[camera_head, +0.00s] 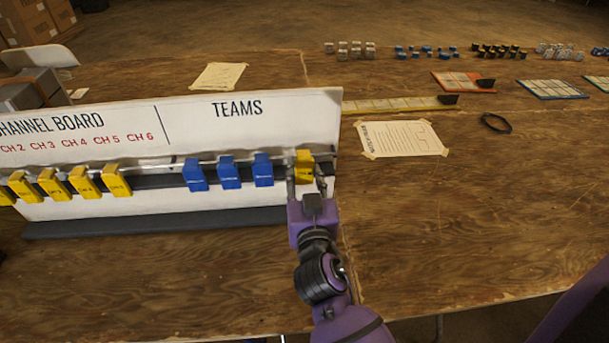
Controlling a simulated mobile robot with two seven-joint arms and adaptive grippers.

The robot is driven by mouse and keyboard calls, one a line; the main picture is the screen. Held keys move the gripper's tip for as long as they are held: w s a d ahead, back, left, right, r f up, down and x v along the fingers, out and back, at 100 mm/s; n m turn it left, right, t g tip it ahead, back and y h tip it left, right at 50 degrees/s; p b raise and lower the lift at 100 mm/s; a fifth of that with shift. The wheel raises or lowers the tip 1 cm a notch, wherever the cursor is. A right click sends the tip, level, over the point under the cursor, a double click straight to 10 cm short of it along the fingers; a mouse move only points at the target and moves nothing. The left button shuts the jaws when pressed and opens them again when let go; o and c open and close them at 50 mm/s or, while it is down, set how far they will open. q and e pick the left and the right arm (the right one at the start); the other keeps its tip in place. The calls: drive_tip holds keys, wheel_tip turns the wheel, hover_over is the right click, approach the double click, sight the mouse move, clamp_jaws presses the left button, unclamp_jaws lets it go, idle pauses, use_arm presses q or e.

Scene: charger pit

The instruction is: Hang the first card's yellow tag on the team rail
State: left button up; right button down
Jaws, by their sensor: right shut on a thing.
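The white board stands on the wooden table with a rail along its front. Its right section is headed TEAMS (237,110), and the team rail (210,162) runs below that heading. Three blue tags (229,172) hang side by side on the team rail. A yellow tag (304,160) is at the right end of this rail, to the right of the blue tags. My right gripper (306,180) is shut on this yellow tag from below. Whether the tag's top is hooked over the rail is too small to tell. My left gripper is not in view.
Several yellow tags (84,180) hang on the channel section at left. Small blocks and trays are farther back. The table's front right is clear.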

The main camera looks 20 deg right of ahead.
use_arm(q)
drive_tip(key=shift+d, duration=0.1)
use_arm(e)
drive_tip(key=c, duration=1.5)
unclamp_jaws()
drive_tip(key=shift+r, duration=0.1)
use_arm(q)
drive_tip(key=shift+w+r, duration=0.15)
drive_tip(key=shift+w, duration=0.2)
use_arm(e)
drive_tip(key=o, duration=0.3)
drive_tip(key=shift+o, duration=0.2)
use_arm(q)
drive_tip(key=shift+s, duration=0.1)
use_arm(e)
wheel_tip(320, 180, up, 10)
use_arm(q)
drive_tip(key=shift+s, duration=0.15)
